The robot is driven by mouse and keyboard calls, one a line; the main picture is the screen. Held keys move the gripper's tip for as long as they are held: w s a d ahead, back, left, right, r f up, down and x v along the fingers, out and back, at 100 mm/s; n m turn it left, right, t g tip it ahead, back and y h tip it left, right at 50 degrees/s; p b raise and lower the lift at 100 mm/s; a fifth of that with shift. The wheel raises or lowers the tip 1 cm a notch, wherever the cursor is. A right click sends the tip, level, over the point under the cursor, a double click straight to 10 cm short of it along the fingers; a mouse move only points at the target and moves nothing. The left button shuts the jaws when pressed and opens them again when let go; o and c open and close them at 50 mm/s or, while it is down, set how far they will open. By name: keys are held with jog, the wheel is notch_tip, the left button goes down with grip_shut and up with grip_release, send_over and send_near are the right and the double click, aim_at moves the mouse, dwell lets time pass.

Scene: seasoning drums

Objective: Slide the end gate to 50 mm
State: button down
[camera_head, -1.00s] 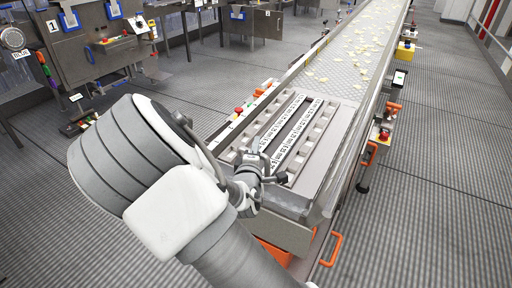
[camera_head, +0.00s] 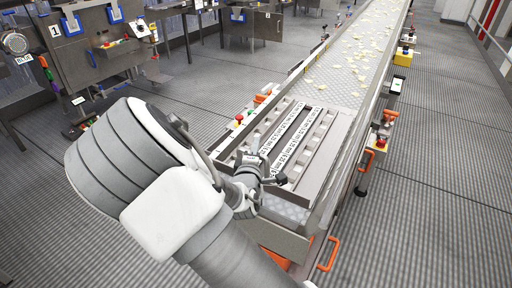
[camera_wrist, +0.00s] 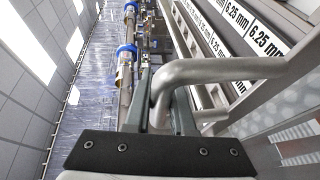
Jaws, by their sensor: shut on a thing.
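The end gate (camera_head: 327,155) is a grey metal plate assembly at the near end of the conveyor. It has slots and white strips printed with scale labels; the wrist view shows strips reading 6.25 mm (camera_wrist: 268,39). A bent grey bar handle (camera_wrist: 220,70) stands out from the gate. My gripper (camera_head: 262,178) is at the left near corner of the gate. In the wrist view, its two fingers (camera_wrist: 160,115) are closed around the handle, one on each side. In the head view, the handle is mostly hidden by my gripper.
The mesh conveyor (camera_head: 345,75), with scattered pale pieces on it, runs away to the back. An orange handle (camera_head: 329,254) hangs at the near end. Grey cabinets (camera_head: 100,40) stand at the back left.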

jog(key=shift+w+r, duration=0.1)
jog(key=shift+r, duration=0.5)
jog(key=c, duration=0.8)
grip_release()
jog(key=shift+r, duration=0.1)
jog(key=shift+o, duration=0.2)
jog(key=p+v, duration=0.9)
jog(key=v, duration=0.8)
jog(key=shift+s+p, duration=0.3)
jog(key=shift+s, duration=0.05)
